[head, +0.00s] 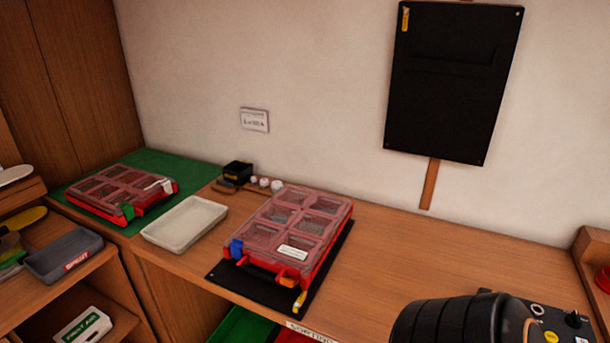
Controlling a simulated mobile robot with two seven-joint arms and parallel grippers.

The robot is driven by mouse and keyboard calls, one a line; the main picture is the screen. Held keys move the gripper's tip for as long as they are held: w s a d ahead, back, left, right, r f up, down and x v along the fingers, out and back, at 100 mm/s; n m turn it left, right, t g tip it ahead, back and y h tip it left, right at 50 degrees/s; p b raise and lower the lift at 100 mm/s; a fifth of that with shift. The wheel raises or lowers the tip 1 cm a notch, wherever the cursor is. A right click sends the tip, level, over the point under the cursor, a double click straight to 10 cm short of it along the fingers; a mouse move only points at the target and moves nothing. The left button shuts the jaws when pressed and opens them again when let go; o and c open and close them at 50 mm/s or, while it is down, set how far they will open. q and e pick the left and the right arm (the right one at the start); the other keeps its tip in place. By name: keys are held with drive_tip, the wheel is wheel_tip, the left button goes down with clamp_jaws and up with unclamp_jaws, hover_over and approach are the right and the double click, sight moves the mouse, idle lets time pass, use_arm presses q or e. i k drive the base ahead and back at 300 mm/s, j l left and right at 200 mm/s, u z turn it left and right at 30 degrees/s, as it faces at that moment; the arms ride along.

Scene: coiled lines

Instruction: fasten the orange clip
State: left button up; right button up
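A red case (317,266) with a clear compartment lid lies on a black mat (228,276) on the wooden bench. The orange clip (287,282) is at the right part of its front edge, near the black handle. A blue clip (236,248) is at the front left corner. The lid looks down, but I cannot tell at this size whether the orange clip is fastened. A white label (292,253) is on the lid. A small yellow piece (299,301) is at the mat's front right, just below the orange clip. Neither of my grippers is in view.
A grey tray (185,222) stands left of the case. A second red case (113,195) lies on a green mat (180,164) further left. A black box (237,171) and small round items are behind. A black ribbed object (450,322) fills the lower right.

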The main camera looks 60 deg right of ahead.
sight(290, 282)
drive_tip(key=j+z, duration=0.1)
drive_tip(key=z, duration=1.65)
